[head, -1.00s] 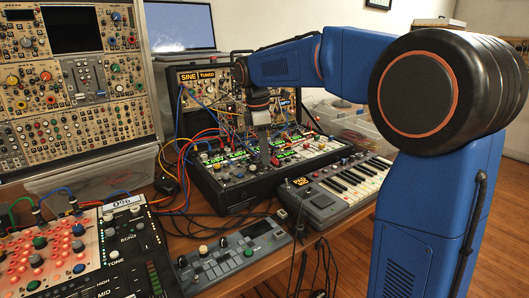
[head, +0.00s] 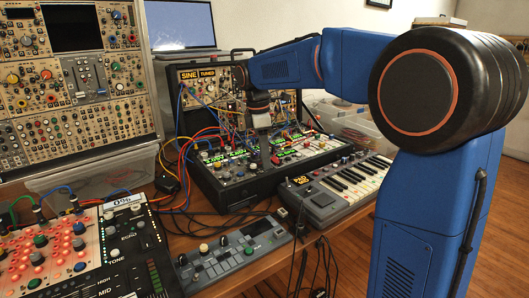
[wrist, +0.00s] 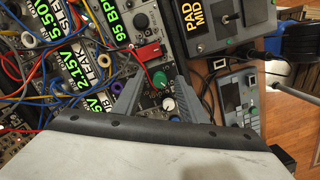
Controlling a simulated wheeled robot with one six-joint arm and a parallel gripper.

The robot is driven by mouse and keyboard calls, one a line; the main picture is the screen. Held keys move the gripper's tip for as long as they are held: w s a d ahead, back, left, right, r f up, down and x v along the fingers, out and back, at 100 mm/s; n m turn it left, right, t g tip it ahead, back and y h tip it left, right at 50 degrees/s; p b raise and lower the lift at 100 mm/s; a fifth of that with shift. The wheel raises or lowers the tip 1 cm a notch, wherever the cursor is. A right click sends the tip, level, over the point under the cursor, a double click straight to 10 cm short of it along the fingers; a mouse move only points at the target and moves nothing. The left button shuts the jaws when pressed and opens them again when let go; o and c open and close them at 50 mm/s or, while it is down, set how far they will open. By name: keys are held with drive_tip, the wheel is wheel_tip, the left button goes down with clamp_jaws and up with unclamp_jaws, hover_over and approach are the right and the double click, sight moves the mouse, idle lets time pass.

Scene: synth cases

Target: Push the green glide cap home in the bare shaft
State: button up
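A small green cap (wrist: 160,79) shows in the wrist view, on a dark module panel just right of the middle. My gripper (wrist: 161,72) is open, with one grey finger on each side of the cap and a visible gap to both. I cannot tell how high the fingertips are above the panel. A white knob (wrist: 168,104) is close below the cap in the picture. I cannot make out a bare shaft; whether the cap sits on one is hidden. In the head view my gripper (head: 264,150) points down over the synth case (head: 231,203), and the cap is too small to tell.
Patch cables (wrist: 60,62) crowd the panel left of my fingers. A small keyboard (head: 345,190) and a grey controller (head: 235,251) stand in front of the case. A laptop (head: 180,24) is behind.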

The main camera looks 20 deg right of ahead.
wheel_tip(320, 180, up, 17)
drive_tip(key=a, duration=0.2)
drive_tip(key=shift+w+r, duration=0.15)
idle(0.5)
drive_tip(key=s+d+f+m+t, duration=0.1)
drive_tip(key=s+d+f+m, duration=0.2)
drive_tip(key=s+f, duration=0.6)
drive_tip(key=s+d+f+m+t, duration=0.2)
drive_tip(key=s+d+f+m, duration=0.1)
drive_tip(key=s+f+m, duration=0.4)
drive_tip(key=s+d+f+m+t+y, duration=0.1)
drive_tip(key=s+f+m, duration=0.5)
drive_tip(key=s+f, duration=0.6)
drive_tip(key=s+d+t, duration=0.1)
drive_tip(key=s+d, duration=0.1)
drive_tip(key=s, duration=0.3)
drive_tip(key=shift+s+f, duration=0.15)
drive_tip(key=shift+s, duration=0.25)
drive_tip(key=shift+d, duration=0.1)
